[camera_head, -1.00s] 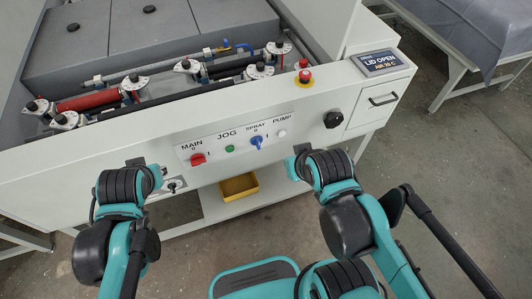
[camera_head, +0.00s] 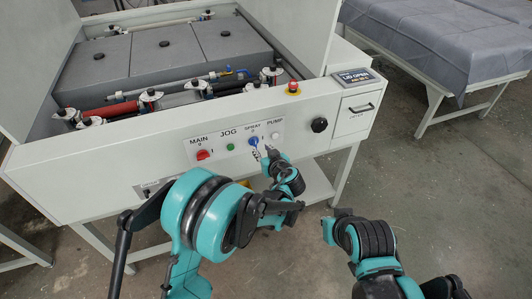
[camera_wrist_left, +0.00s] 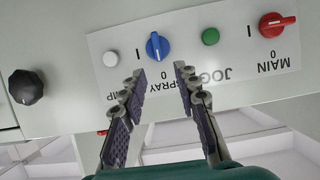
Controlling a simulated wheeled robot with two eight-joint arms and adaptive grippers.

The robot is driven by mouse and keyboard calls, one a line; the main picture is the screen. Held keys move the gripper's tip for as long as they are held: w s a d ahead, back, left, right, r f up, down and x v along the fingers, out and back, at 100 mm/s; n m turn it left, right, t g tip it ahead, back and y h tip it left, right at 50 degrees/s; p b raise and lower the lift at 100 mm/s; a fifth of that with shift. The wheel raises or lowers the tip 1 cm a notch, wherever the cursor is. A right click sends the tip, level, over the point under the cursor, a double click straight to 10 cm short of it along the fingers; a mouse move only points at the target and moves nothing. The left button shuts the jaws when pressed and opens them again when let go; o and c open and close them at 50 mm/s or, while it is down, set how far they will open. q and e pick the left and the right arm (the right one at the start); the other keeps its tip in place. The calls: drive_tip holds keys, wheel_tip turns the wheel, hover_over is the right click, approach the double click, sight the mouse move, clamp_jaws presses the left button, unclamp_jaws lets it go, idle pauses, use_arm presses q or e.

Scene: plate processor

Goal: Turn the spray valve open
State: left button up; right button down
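The blue SPRAY knob (camera_head: 254,141) is on the white control panel. In the left wrist view the same knob (camera_wrist_left: 157,46) shows upside down, its grip bar close to the line between the 0 and I marks. My left gripper (camera_head: 264,153) is just in front of the panel below the knob. In the left wrist view its two fingers (camera_wrist_left: 160,82) are apart with nothing between them, and the knob lies beyond the tips. A small blue-handled fitting (camera_head: 238,72) also sits on the pipe inside the machine. My right gripper (camera_head: 338,214) is low at the right, its fingers unclear.
A red MAIN knob (camera_head: 203,155), green JOG button (camera_head: 230,147) and white PUMP button (camera_head: 275,135) flank the SPRAY knob. A black knob (camera_head: 319,125) and red emergency stop (camera_head: 293,87) are to the right. The display (camera_head: 357,77) reads LID OPEN. Open floor lies at the right.

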sight(256, 143)
use_arm(q)
drive_tip(key=b+x, duration=0.2)
drive_tip(key=x, duration=0.6)
drive_tip(key=shift+d+f, duration=0.1)
drive_tip(key=shift+d, duration=0.05)
drive_tip(key=shift+c, duration=0.4)
clamp_jaws()
